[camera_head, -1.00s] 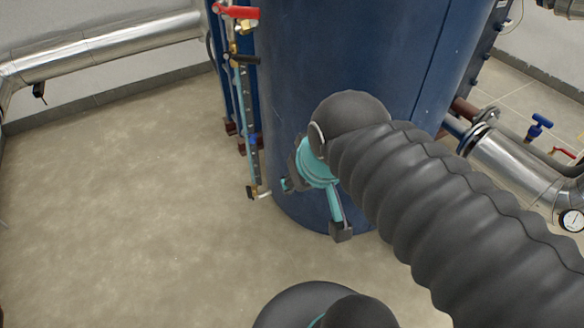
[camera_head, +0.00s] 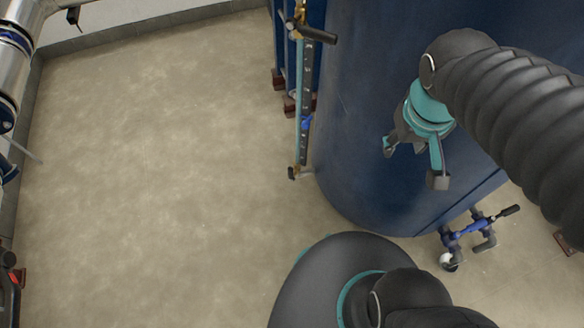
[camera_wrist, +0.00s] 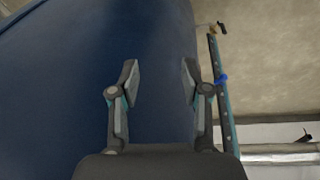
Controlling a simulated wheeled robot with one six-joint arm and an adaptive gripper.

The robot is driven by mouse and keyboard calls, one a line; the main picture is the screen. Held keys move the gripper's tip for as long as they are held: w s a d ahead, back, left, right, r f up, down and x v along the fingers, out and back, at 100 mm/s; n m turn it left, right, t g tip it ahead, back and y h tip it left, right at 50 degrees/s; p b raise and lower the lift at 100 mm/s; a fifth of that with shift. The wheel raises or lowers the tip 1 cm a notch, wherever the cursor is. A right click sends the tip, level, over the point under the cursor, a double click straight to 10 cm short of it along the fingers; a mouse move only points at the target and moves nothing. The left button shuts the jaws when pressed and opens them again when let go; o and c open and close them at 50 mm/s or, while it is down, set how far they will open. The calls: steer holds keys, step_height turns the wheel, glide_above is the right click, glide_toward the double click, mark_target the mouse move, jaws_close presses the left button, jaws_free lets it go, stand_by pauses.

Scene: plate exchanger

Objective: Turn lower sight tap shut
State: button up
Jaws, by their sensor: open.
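The lower sight tap (camera_head: 293,173) is a small brass fitting with a black handle. It sits at the foot of the upright sight gauge (camera_head: 305,85), close above the floor and left of the big blue tank (camera_head: 360,120). In the wrist view the tap (camera_wrist: 221,28) shows small near the top, at the end of the gauge (camera_wrist: 222,95). My gripper (camera_head: 413,164) is open and empty in front of the tank, to the right of the tap and apart from it. In the wrist view my gripper (camera_wrist: 160,78) has its fingers spread with the tank surface behind them.
An upper tap with a black handle (camera_head: 318,34) sticks out near the top of the gauge. Insulated piping (camera_head: 12,65) runs at the left edge. The floor left of the gauge is clear.

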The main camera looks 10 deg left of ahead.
steer(key=w+a+f+n+t+h+b, duration=0.1)
steer(key=w+a+f+n+h, duration=0.2)
steer(key=a+f+n+h, duration=0.6)
steer(key=w+a+f+n+t+h+b, duration=0.15)
steer(key=a+f+n, duration=0.4)
steer(key=f, duration=0.75)
steer(key=n+t+y+b, duration=0.2)
steer(key=n+t+y, duration=0.5)
steer(key=n+t, duration=0.7)
glide_toward(289, 173)
steer(key=shift+n+g, duration=0.75)
steer(key=shift+g, duration=0.2)
steer(key=x, duration=0.3)
steer(key=r+x, duration=0.1)
steer(key=x, duration=0.3)
steer(key=r+x, duration=0.1)
steer(key=x, duration=0.2)
steer(key=shift+w+p, duration=0.3)
steer(key=shift+p, duration=0.1)
jaws_close()
